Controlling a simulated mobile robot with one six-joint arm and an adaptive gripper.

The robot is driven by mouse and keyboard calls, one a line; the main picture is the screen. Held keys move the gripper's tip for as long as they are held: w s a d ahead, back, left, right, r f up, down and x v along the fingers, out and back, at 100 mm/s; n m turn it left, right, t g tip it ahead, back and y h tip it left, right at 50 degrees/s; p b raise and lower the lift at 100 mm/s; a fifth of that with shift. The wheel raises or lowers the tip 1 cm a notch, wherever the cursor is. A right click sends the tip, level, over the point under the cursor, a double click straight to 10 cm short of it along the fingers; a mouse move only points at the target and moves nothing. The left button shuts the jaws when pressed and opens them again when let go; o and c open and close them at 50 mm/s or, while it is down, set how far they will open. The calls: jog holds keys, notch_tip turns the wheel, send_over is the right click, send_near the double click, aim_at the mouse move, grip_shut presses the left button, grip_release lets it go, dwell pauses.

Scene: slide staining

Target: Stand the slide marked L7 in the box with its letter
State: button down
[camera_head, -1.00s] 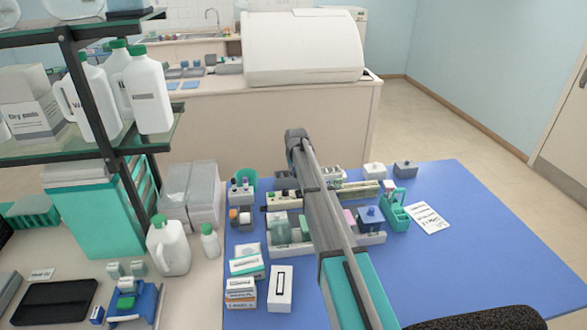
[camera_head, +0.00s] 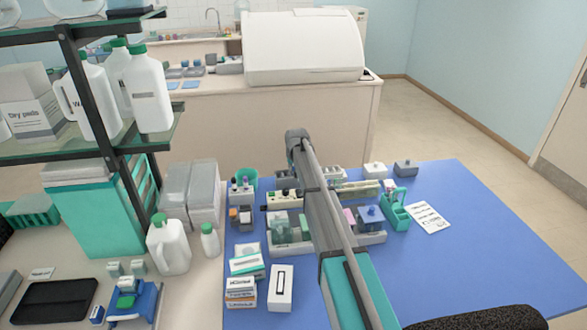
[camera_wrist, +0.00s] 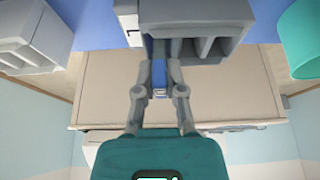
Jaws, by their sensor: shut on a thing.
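In the wrist view my gripper (camera_wrist: 159,93) is shut on a small slide (camera_wrist: 158,73) with a blue face and a pale lower end. No mark on the slide can be read from here. A grey box (camera_wrist: 222,22) with upright dividers and open slots lies just beyond the fingertips. The slide's far end overlaps the box's left part in the picture; I cannot tell whether it is inside a slot or above it. In the head view my arm hides the gripper and the slide.
A teal cup (camera_wrist: 303,42) stands right of the box in the wrist view, and a white box (camera_wrist: 28,32) at left. In the head view, racks and jars crowd the blue mat (camera_head: 480,240), whose right side is clear. White bottles (camera_head: 168,246) stand at left.

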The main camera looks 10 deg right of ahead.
jog(key=shift+f, duration=0.2)
jog(key=c, duration=0.6)
grip_release()
jog(key=shift+c, duration=0.2)
jog(key=shift+r, duration=0.1)
